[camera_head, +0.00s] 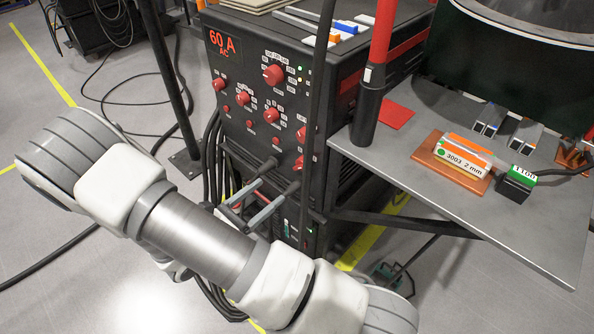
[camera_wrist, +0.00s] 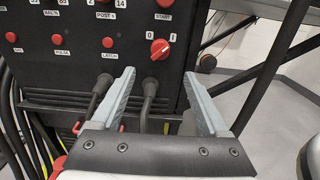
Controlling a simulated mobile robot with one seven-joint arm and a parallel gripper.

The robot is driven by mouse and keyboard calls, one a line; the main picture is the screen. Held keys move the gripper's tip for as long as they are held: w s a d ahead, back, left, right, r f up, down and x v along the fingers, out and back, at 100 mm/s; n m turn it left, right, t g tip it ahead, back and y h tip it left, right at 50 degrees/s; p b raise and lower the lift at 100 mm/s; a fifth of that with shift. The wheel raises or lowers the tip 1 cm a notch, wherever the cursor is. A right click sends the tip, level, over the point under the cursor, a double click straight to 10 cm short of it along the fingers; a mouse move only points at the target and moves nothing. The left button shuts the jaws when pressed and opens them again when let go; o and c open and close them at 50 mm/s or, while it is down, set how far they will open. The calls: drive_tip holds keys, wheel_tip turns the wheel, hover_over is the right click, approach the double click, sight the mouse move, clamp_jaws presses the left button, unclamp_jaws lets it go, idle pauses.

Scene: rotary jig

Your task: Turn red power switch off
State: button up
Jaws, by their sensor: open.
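The red power switch (camera_wrist: 160,49) is a round knob low on the front of the black power unit, between the marks 0 and 1. In the wrist view its pale pointer line seems to slant up toward the 1. In the head view the knob (camera_head: 299,163) shows near the panel's lower right. My gripper (camera_wrist: 160,76) is open with nothing between its grey fingers. In the wrist view the switch lies beyond the fingertips, roughly centred between them and a little above. In the head view my gripper (camera_head: 262,190) is in front of the unit's lower panel, apart from the knob.
Other red knobs (camera_head: 272,75) cover the panel. A grey metal table (camera_head: 480,215) juts out at right, with a dark vertical post (camera_head: 318,110) beside it.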

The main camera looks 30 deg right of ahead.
sight(297, 169)
drive_tip(key=b+x, duration=0.2)
drive_tip(key=x, duration=0.9)
drive_tip(key=shift+d, duration=0.25)
clamp_jaws()
